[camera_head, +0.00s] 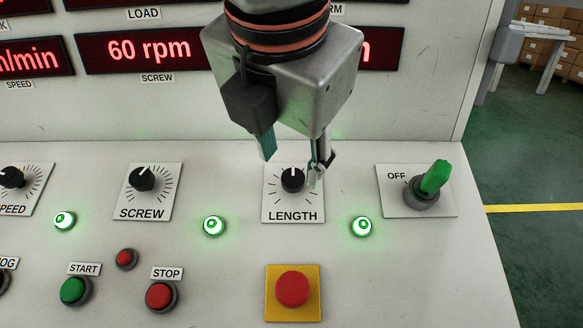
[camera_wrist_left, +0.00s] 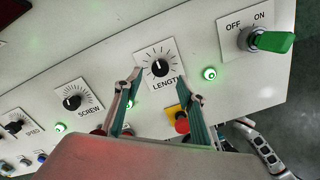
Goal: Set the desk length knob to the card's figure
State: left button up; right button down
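The black LENGTH knob (camera_head: 292,180) sits on a white scale plate on the desk, its white pointer mark straight up. It also shows in the left wrist view (camera_wrist_left: 160,68), between and beyond the fingertips. My left gripper (camera_head: 292,160) is open above the knob, one finger up-left of it and one at its right. The fingers appear apart from the knob; exact height is hard to tell. No card with a figure is seen. A grey jointed part (camera_wrist_left: 262,145) at the lower right of the wrist view may be my right gripper; its opening is unclear.
Green-lit buttons (camera_head: 214,226) (camera_head: 361,226) flank the LENGTH plate. A red button on a yellow plate (camera_head: 292,289) lies below it. A green-handled OFF/ON switch (camera_head: 433,180) stands to the right, the SCREW knob (camera_head: 142,178) to the left. My gripper partly covers the red displays (camera_head: 140,50).

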pick_arm(q)
jog(key=v, duration=0.7)
